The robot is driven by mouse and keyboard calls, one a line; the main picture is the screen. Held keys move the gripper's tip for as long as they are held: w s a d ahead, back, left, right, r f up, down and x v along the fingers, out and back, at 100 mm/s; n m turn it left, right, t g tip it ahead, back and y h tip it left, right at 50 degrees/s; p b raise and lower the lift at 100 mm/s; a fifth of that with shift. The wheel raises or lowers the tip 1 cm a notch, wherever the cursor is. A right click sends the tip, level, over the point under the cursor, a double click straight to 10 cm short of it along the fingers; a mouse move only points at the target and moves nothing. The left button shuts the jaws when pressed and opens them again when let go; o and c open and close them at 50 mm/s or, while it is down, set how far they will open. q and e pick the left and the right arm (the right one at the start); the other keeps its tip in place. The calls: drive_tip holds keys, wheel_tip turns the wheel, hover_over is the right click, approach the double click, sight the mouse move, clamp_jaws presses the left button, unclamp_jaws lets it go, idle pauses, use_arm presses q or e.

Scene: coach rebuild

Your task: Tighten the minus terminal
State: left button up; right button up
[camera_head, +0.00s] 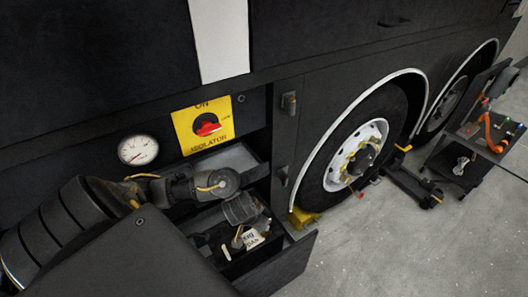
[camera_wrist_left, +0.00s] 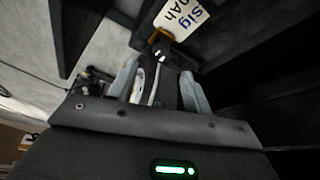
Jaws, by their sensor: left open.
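A dark battery with a white printed label (camera_head: 252,240) sits in the pulled-out tray (camera_head: 290,262) in the head view. The label (camera_wrist_left: 182,16) shows large at the top of the left wrist view. A small terminal fitting (camera_wrist_left: 159,43), brownish with bright spots, lies just below the label. I cannot read a minus mark on it. My left gripper (camera_head: 238,236) points down over the battery. In the left wrist view its pale fingers (camera_wrist_left: 158,85) are apart, with a light cable-like strip visible between them. I cannot tell whether they touch anything. My right gripper is not in view.
A yellow isolator panel with a red switch (camera_head: 207,125) and a round gauge (camera_head: 138,150) are on the wall behind. A coach wheel (camera_head: 357,154), a yellow chock (camera_head: 302,217) and a tool cart (camera_head: 470,150) stand to the right. The floor at lower right is clear.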

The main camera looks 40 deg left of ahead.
use_arm(q)
drive_tip(key=b+x, duration=0.3)
drive_tip(key=x, duration=0.4)
drive_tip(key=shift+s+b, duration=0.1)
drive_tip(key=shift+b, duration=0.3)
drive_tip(key=shift+b+x, duration=0.4)
drive_tip(key=shift+x, duration=0.45)
drive_tip(key=c, duration=1)
drive_tip(key=shift+o, duration=0.2)
